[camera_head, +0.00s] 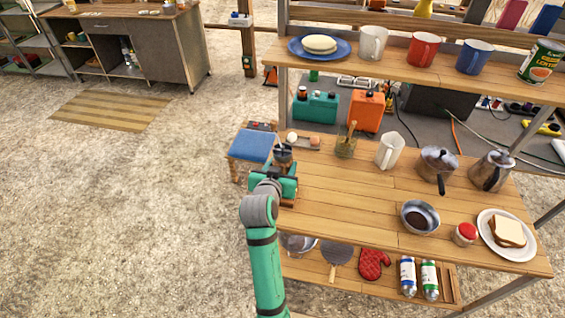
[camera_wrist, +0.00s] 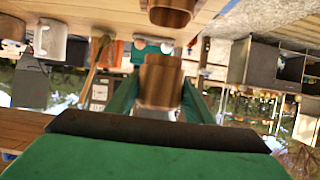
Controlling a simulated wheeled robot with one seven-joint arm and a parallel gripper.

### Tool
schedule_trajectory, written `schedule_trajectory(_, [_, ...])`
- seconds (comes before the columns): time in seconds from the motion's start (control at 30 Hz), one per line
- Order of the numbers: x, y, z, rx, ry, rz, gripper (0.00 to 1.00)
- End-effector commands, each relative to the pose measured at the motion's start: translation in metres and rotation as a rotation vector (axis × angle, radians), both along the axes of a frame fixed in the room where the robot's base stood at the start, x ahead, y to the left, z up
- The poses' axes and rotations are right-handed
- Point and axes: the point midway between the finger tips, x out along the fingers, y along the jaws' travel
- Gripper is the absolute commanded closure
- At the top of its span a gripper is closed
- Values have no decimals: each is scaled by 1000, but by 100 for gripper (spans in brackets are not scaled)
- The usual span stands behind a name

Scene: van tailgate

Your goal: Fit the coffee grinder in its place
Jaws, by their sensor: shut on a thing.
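The coffee grinder (camera_head: 283,154) shows in the head view as a dark, metallic top at the left end of the wooden counter. My green gripper (camera_head: 275,184) is around its lower part and hides most of it. In the wrist view, my gripper's green fingers (camera_wrist: 157,98) are shut on the grinder's brown wooden body (camera_wrist: 160,76). A second brown wooden piece (camera_wrist: 172,10) stands at the counter in the wrist view, cut off by the top edge and apart from the held body. I cannot tell whether it is the grinder's place.
A blue-topped stool (camera_head: 252,146) stands behind my gripper.

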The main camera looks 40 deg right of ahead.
Motion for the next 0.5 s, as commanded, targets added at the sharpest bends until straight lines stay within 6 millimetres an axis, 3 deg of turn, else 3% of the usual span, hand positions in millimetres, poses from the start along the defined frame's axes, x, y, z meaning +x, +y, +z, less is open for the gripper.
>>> schedule_trajectory(0.5, [-1, -1, -25, 0, -1, -1, 90])
